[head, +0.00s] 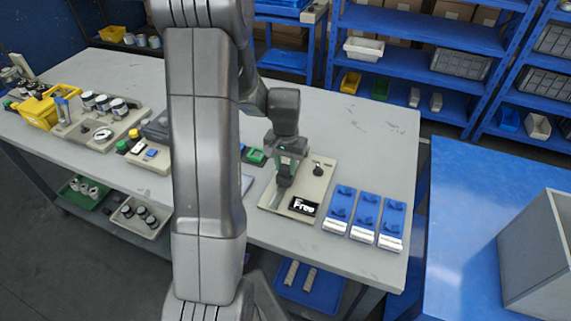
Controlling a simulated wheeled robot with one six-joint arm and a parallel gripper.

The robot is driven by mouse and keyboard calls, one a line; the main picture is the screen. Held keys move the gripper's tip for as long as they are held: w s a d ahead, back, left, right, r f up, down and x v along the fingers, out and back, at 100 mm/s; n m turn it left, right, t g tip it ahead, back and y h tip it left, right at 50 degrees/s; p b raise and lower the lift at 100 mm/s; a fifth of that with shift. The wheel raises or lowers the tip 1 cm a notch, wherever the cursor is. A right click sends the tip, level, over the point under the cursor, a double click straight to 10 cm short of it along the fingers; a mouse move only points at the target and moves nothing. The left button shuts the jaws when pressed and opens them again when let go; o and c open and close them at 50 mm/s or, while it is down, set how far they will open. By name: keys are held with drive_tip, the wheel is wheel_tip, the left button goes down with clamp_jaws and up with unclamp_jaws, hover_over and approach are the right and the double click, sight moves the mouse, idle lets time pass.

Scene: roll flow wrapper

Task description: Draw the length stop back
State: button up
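A beige panel (316,183) lies on the grey table, with a black display (303,206) reading "Free" at its front and a dark knob (318,168) at its back right. A grey slot or rail (276,200) runs along the panel's left side. My gripper (285,182) points down over the back left part of the panel, above the far end of this rail. I cannot make out the length stop apart from the gripper; it may be hidden behind it. The fingers are too small and dark to tell whether they are open or shut on something.
Three blue holders with white fronts (364,218) stand right of the panel. A green and black piece (256,156) lies to its left. My arm covers the table's middle. The table's back right (375,120) is clear. A blue table (460,200) with a grey bin (535,255) stands at right.

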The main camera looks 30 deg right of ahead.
drive_tip(key=shift+s+a+b, duration=0.5)
drive_tip(key=shift+s+a, duration=0.85)
drive_tip(key=shift+a, duration=0.3)
clamp_jaws()
drive_tip(key=o, duration=1.1)
unclamp_jaws()
drive_tip(key=shift+a, duration=0.15)
drive_tip(key=shift+r, duration=0.1)
drive_tip(key=shift+r, duration=0.3)
wheel_tip(320, 180, up, 13)
